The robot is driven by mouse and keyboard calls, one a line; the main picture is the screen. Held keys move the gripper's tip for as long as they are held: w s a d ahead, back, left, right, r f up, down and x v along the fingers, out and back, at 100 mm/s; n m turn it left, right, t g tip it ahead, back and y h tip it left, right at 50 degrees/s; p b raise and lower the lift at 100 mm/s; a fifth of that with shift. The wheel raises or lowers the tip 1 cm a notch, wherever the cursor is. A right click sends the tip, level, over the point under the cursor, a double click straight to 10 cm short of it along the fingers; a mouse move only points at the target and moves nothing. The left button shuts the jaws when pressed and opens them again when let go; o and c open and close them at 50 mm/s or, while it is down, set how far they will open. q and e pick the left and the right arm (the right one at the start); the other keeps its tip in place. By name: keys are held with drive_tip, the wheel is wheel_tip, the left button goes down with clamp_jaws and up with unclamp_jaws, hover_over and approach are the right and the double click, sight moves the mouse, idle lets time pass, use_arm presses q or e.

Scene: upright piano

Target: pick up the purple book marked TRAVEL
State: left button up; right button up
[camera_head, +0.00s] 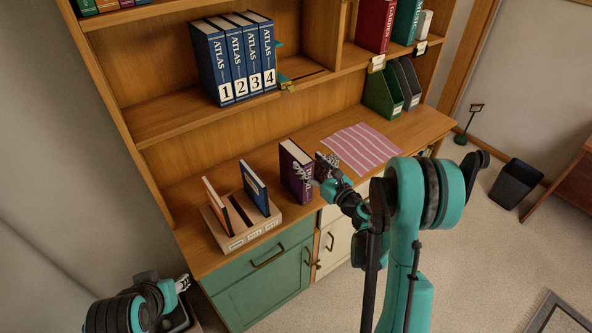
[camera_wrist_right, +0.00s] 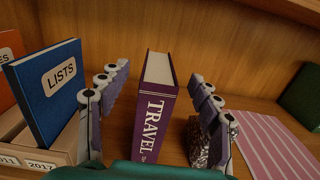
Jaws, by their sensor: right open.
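The purple book marked TRAVEL (camera_head: 292,171) stands upright near the front of the wooden counter in the head view. In the right wrist view the book (camera_wrist_right: 152,112) shows its spine and pale top page edges. My right gripper (camera_head: 314,180) is open at the book. In the right wrist view its two fingers (camera_wrist_right: 160,85) are spread on either side of the book, with a gap visible on each side. My left gripper (camera_head: 182,284) is low at the left, away from the counter; its jaws are too small to read.
A dark speckled block (camera_wrist_right: 195,140) stands just right of the book, behind the right finger. Left is a wooden sorter (camera_head: 240,232) holding a blue LISTS book (camera_wrist_right: 48,90) and an orange one. A striped pink mat (camera_head: 362,148) lies right. Blue atlases (camera_head: 233,60) stand on the shelf above.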

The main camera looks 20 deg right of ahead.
sight(296, 151)
drive_tip(key=shift+w+a+f, duration=0.2)
drive_tip(key=shift+f, duration=0.15)
drive_tip(key=x, duration=0.2)
drive_tip(key=b+x, duration=0.1)
drive_tip(key=x, duration=0.3)
drive_tip(key=shift+w+f+b, duration=0.25)
drive_tip(key=shift+w+b, duration=0.05)
drive_tip(key=shift+b, duration=0.05)
drive_tip(key=shift+w+a, duration=0.15)
drive_tip(key=shift+w, duration=0.2)
drive_tip(key=shift+r, duration=0.1)
drive_tip(key=shift+c, duration=0.3)
clamp_jaws()
